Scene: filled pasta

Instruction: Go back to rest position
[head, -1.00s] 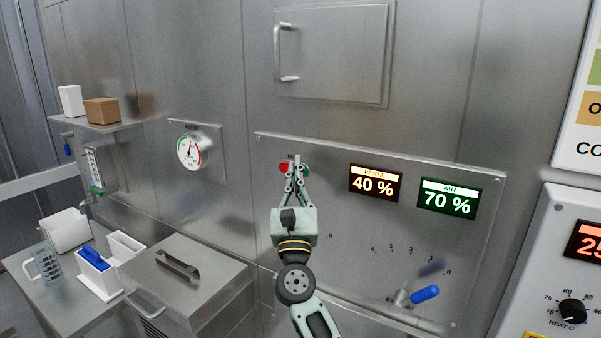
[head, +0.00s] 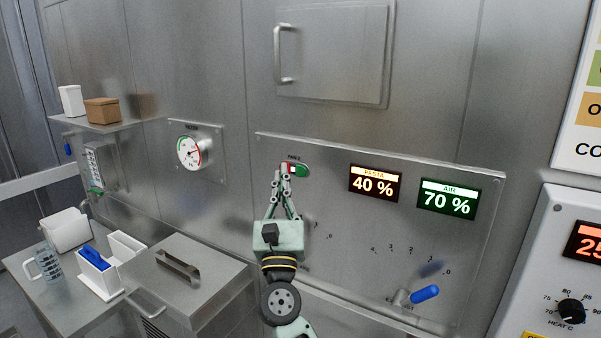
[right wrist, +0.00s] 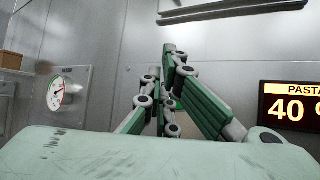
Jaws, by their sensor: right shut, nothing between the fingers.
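My right gripper (head: 280,172) is shut and empty, fingers pointing up, in front of the steel control panel (head: 330,250). Its fingertips are just left of and below a small red and green switch (head: 298,170) on the panel's upper left; I cannot tell whether they touch it. In the right wrist view the closed green fingers (right wrist: 172,55) stand upright with nothing between them. My left gripper is not in view.
Two displays, 40 % (head: 374,184) and 70 % (head: 447,199), sit right of the gripper. A blue-handled lever (head: 425,293) sticks out below them. A dial gauge (head: 190,152) is on the left wall. A steel box (head: 190,275), white containers and a jug (head: 48,262) stand lower left.

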